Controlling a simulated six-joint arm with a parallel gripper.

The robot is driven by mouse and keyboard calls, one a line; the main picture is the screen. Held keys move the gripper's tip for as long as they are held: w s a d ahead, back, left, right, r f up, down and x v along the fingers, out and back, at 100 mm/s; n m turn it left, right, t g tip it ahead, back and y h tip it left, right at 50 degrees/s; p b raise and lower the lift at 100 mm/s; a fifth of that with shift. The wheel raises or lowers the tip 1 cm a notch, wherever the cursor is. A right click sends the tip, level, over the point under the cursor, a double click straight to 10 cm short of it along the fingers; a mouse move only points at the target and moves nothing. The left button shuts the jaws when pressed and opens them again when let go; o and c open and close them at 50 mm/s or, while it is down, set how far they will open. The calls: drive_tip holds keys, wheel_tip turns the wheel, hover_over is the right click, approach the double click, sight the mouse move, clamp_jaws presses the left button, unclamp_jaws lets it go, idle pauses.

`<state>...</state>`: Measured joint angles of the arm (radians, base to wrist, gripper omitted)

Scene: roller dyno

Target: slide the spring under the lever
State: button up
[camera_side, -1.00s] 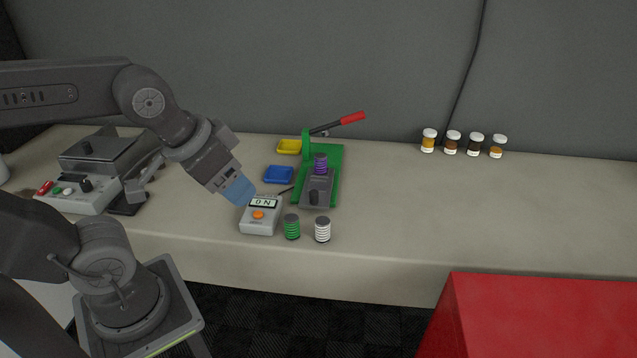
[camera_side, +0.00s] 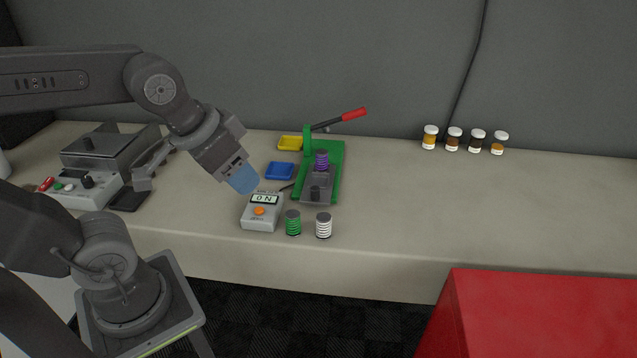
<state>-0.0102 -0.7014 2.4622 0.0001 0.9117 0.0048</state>
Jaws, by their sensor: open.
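A purple spring (camera_side: 321,160) stands upright on a grey block (camera_side: 317,186) on the green press (camera_side: 338,165). The press's lever (camera_side: 340,120) has a red grip and is raised, pointing up to the right. A green spring (camera_side: 293,223) and a white spring (camera_side: 323,226) stand upright on the table in front of the press. My gripper (camera_side: 245,184), with bluish fingers, hangs above and behind the grey display box, left of the press. It is open and touches no spring. The gap between its fingers is hard to see from here.
A blue tray (camera_side: 280,171) and a yellow tray (camera_side: 290,143) lie left of the press. Several jars (camera_side: 453,139) stand at the back right. A red block (camera_side: 545,315) is in front.

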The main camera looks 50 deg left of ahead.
drive_tip(key=w+a+g, duration=0.3)
drive_tip(key=w, duration=0.7)
drive_tip(key=n+g, duration=0.1)
drive_tip(key=g, duration=0.1)
approach(315, 188)
wheel_tip(315, 188, down, 11)
drive_tip(key=shift+w+r, duration=0.1)
drive_tip(key=shift+r, duration=0.1)
drive_tip(key=shift+c, duration=0.2)
clamp_jaws()
